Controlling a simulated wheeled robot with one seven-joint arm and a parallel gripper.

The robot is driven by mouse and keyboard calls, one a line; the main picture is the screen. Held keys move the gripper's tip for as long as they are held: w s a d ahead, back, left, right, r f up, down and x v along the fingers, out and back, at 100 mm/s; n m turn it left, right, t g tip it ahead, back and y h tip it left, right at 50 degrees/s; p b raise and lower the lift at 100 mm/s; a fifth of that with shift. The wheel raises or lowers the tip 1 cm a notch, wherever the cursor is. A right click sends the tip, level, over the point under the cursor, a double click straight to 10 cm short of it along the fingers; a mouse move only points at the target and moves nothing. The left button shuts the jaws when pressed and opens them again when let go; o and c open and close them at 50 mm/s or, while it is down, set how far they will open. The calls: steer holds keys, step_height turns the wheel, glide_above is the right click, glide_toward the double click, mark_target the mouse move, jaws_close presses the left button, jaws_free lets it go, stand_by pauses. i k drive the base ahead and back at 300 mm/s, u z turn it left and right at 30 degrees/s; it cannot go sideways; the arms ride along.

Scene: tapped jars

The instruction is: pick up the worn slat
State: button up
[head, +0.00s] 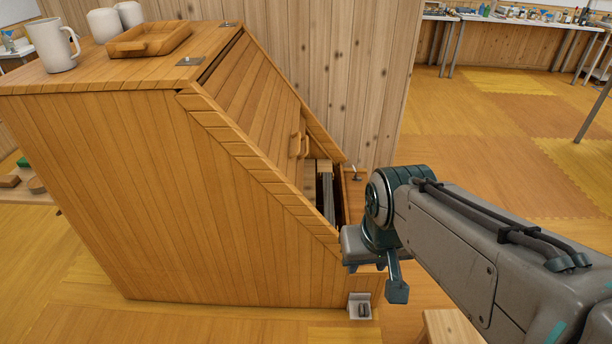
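My gripper (385,278) hangs at the lower front edge of a sloped wooden cabinet, just right of its opening. One dark teal finger shows clearly; the other is mostly hidden, so the gap between them cannot be made out. I see nothing held in it. Inside the dark opening stand narrow grey strips (328,198), left of and above my gripper and apart from it. One may be the worn slat, but I cannot tell; their lower ends are hidden by the cabinet's side.
The cabinet (200,200) has a sloped lid with a wooden handle (296,145). On its top are a white mug (53,46), white jars (104,25) and a wooden tray (150,39). A metal bracket (360,306) sits at its lower front corner. Open floor lies right.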

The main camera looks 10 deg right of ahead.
mark_target(328, 194)
steer(key=u, duration=0.05)
steer(key=i, duration=1.15)
steer(key=z, duration=0.7)
